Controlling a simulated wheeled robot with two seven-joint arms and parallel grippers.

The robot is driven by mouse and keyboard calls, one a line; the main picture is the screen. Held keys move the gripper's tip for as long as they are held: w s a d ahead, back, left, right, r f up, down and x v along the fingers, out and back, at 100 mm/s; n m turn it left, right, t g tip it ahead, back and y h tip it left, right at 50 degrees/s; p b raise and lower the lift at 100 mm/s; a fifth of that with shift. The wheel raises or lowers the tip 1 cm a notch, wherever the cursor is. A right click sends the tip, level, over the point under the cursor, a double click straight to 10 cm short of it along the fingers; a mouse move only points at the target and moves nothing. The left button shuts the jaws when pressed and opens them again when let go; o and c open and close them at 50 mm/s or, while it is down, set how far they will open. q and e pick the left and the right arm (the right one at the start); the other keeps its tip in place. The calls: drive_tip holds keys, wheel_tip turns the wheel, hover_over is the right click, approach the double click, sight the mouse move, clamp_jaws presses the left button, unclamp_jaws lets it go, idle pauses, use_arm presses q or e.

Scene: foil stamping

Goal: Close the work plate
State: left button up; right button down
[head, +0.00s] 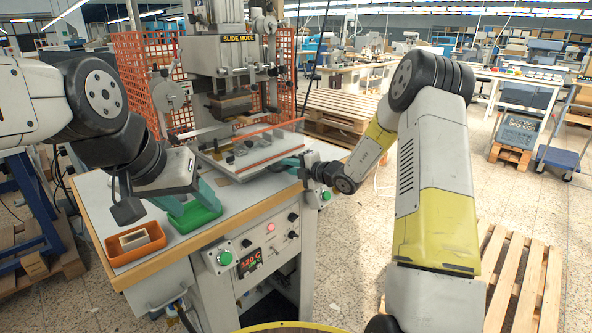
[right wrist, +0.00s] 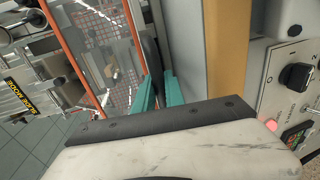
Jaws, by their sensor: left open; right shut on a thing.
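The work plate (head: 262,158) is a light, flat plate with orange-red edge bars, on the machine's table below the press head (head: 232,100). It looks slid out toward the front. My right gripper (head: 288,164) is at the plate's front right edge. In the right wrist view its teal fingers are shut on a dark handle (right wrist: 150,58) beside the plate; the grip itself is partly hidden. The plate's orange bar (right wrist: 133,35) runs alongside. My left gripper (head: 190,207) is open, pointing down at the green tray on the left of the table.
The green tray (head: 203,217) and an orange tray (head: 118,256) with a pale block stand on the table's left. The control panel (head: 250,262) with buttons and a display is on the machine's front. Orange mesh guards (head: 140,72) stand behind the press.

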drive_tip(key=shift+w+a, duration=0.1)
drive_tip(key=c, duration=1.4)
unclamp_jaws()
drive_tip(key=shift+c, duration=0.2)
drive_tip(key=v, duration=0.8)
drive_tip(key=shift+a+f, duration=0.1)
